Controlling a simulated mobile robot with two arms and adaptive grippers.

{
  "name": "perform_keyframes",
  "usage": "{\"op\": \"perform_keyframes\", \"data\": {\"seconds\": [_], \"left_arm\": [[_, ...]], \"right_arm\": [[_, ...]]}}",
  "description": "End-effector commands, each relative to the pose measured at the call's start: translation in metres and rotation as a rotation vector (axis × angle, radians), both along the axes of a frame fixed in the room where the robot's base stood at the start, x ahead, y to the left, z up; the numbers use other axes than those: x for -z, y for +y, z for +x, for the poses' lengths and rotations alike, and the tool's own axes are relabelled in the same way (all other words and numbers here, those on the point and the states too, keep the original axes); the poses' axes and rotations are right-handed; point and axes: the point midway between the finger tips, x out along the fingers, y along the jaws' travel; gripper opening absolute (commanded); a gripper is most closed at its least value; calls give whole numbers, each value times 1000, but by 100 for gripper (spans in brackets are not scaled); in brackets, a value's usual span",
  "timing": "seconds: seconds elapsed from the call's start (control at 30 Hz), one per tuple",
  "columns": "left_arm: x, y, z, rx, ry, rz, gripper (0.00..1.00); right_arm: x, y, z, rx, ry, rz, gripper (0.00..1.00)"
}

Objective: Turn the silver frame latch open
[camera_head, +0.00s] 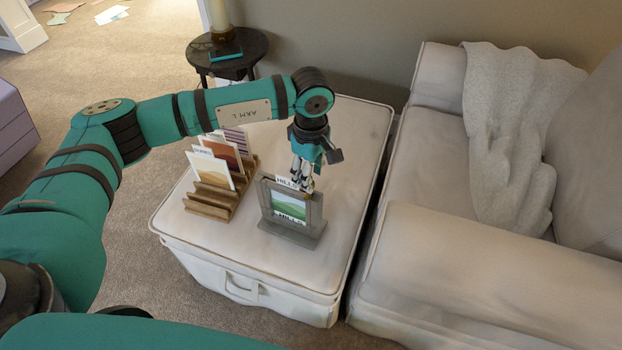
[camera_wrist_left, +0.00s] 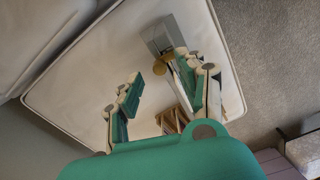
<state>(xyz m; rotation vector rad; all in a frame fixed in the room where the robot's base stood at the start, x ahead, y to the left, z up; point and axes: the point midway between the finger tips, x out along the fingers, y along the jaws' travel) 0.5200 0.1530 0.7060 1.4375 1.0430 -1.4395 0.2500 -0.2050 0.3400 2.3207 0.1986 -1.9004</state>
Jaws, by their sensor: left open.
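The silver frame (camera_head: 292,238) stands upright on the pale ottoman, with a green hills picture showing in it. A white card edge lettered "HILLS" shows at its top. A small brass-coloured latch (camera_head: 309,191) shows at the top right of the frame, and it also shows in the left wrist view (camera_wrist_left: 159,70). My left gripper (camera_head: 303,183) points down just above and behind the frame's top edge, partly hidden by it. In the left wrist view its fingers (camera_wrist_left: 158,84) are apart, with the latch between and beyond them. Contact cannot be told. My right gripper is not in view.
A wooden card rack (camera_head: 222,200) with several picture cards stands left of the frame on the ottoman (camera_head: 345,135). A sofa (camera_head: 440,265) with a throw is close on the right. A dark round side table (camera_head: 250,48) stands behind. The ottoman's back right is clear.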

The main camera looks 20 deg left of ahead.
Motion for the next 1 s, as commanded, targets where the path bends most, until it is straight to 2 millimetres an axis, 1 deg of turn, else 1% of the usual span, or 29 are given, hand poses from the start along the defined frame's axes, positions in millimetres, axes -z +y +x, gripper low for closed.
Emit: {"op": "perform_keyframes", "data": {"seconds": [0.03, 0.1, 0.2, 0.33, 0.53, 0.83, 1.0], "left_arm": [[7, 0, 0, 0, 1, 0, 40], [15, 0, 0, 0, 0, 0, 40], [22, 0, 0, 0, 0, 0, 40], [24, 0, 0, 1, 0, 1, 40], [24, 0, 0, 1, 0, 0, 40], [24, 0, 0, 0, -1, 0, 1], [24, 0, 0, 0, 0, 0, 0]], "right_arm": [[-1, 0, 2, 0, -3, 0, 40], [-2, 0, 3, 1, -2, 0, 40], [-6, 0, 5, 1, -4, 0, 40], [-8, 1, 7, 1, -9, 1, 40], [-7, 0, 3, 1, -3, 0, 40], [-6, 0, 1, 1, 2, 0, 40], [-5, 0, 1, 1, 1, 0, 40]]}}
